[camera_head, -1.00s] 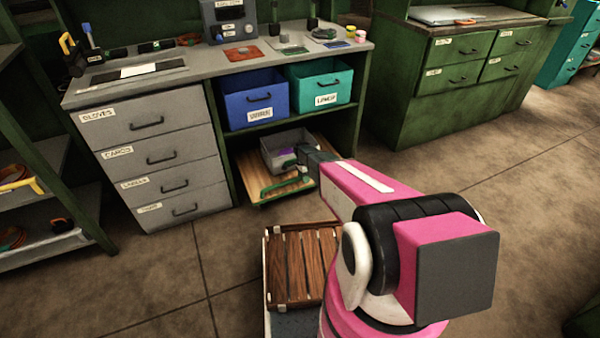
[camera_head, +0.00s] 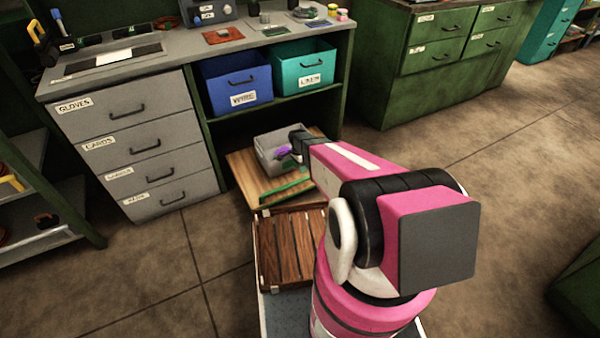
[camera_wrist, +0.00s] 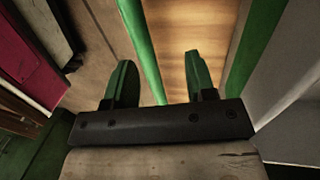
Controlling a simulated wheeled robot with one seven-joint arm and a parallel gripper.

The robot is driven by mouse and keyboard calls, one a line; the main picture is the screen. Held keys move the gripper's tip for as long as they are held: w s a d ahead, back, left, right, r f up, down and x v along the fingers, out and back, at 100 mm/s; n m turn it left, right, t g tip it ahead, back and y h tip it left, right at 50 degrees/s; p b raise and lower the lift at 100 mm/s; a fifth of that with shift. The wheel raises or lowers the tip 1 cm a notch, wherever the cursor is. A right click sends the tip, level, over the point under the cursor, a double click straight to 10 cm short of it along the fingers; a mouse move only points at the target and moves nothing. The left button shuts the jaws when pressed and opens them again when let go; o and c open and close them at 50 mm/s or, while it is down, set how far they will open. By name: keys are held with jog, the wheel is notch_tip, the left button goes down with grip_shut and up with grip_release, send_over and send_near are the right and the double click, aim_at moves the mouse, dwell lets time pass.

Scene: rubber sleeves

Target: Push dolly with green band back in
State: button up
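The dolly (camera_head: 245,178) is a low wooden board with a green band (camera_head: 285,191) along its near edge. It sticks out on the floor from the open bay under the workbench. A grey bin (camera_head: 268,158) with something purple in it stands on the board. In the head view my arm hides my gripper. In the wrist view my gripper (camera_wrist: 160,75) is open, its two green fingers apart. A green bar (camera_wrist: 146,50) crosses between them, closer to the left finger, over the wooden board (camera_wrist: 185,25). I cannot tell whether a finger touches it.
A brown slatted crate (camera_head: 285,250) sits close in front of the dolly. A grey drawer unit (camera_head: 135,150) stands left of the bay; blue (camera_head: 235,85) and teal (camera_head: 303,68) bins sit on the shelf above.

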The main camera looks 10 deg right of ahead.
send_near(301, 184)
jog(key=f, duration=0.1)
jog(key=s+f, duration=0.1)
jog(key=f, duration=0.1)
jog(key=shift+d, duration=0.2)
jog(key=shift+f, duration=0.45)
dwell(0.4)
jog(key=shift+s+r, duration=0.2)
jog(key=shift+r, duration=0.15)
notch_tip(301, 184, up, 13)
jog(key=w, duration=0.2)
jog(key=shift+a, duration=0.3)
dwell(0.9)
dwell(0.4)
